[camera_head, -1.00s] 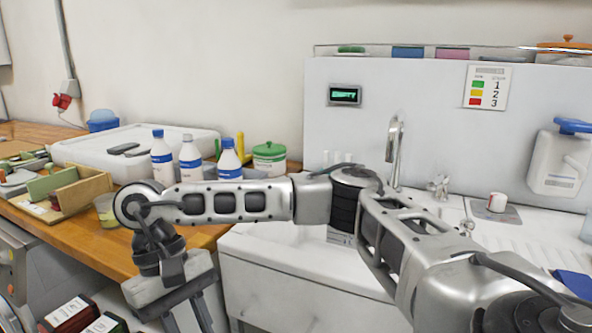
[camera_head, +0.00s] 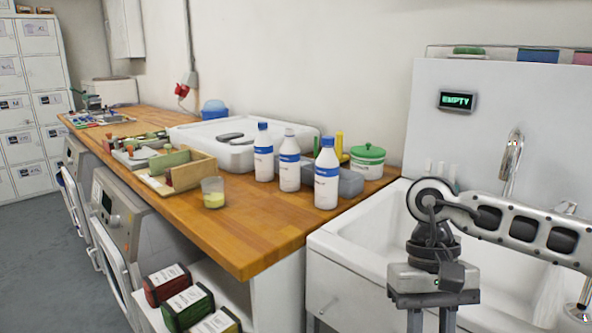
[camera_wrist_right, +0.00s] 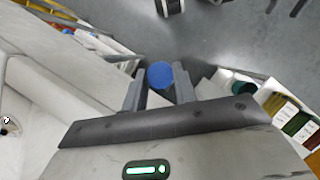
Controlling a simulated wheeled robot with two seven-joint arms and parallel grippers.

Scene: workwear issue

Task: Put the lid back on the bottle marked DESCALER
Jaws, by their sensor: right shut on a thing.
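Three white bottles with blue labels stand near the right end of the wooden counter. The left bottle (camera_head: 263,155) and the right bottle (camera_head: 327,176) have blue caps. The middle bottle (camera_head: 289,163) shows no blue cap, only a pale top. The label writing is too small to read. My right gripper (camera_head: 431,320) points down in front of the sink, to the right of the bottles and apart from them. In the right wrist view my right gripper (camera_wrist_right: 160,85) is shut on a round blue lid (camera_wrist_right: 160,74). My left gripper is out of view.
A grey bin (camera_head: 348,181) and a green-lidded tub (camera_head: 367,160) stand behind the bottles. A cup with yellow contents (camera_head: 213,192) and a wooden tray (camera_head: 178,172) are to the left. The counter's front right is clear. The white sink (camera_head: 345,238) adjoins it.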

